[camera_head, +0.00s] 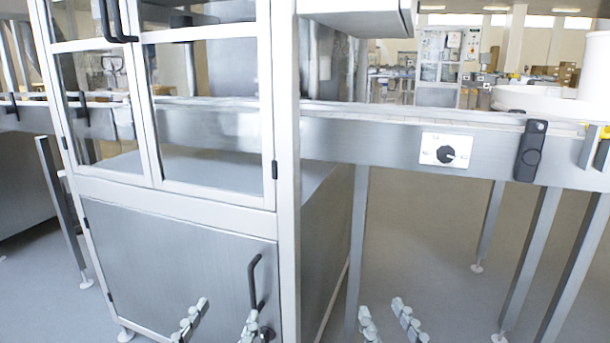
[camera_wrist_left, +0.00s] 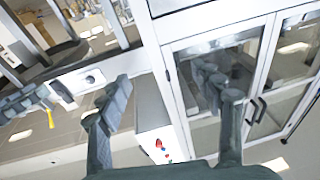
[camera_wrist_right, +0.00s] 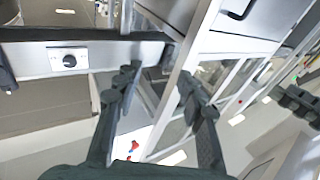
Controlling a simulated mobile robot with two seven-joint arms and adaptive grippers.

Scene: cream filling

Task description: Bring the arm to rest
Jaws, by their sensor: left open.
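My left gripper (camera_head: 225,316) shows at the bottom of the head view, in front of the steel lower door of the machine cabinet. Its two fingers stand well apart with nothing between them, as the left wrist view (camera_wrist_left: 164,80) also shows. My right gripper (camera_head: 387,312) is at the bottom of the head view, right of the cabinet corner, over the grey floor. Its fingers are also apart and empty in the right wrist view (camera_wrist_right: 159,73). Both grippers point up in the head view and appear clear of the machine. The arms behind them are out of the head view.
A glazed cabinet (camera_head: 180,200) with black handles fills the left. A steel conveyor (camera_head: 390,150) with a rotary switch (camera_head: 445,154) runs to the right, on legs. A white round container (camera_head: 535,99) is at its right end. The floor (camera_head: 425,250) beneath is open between the legs.

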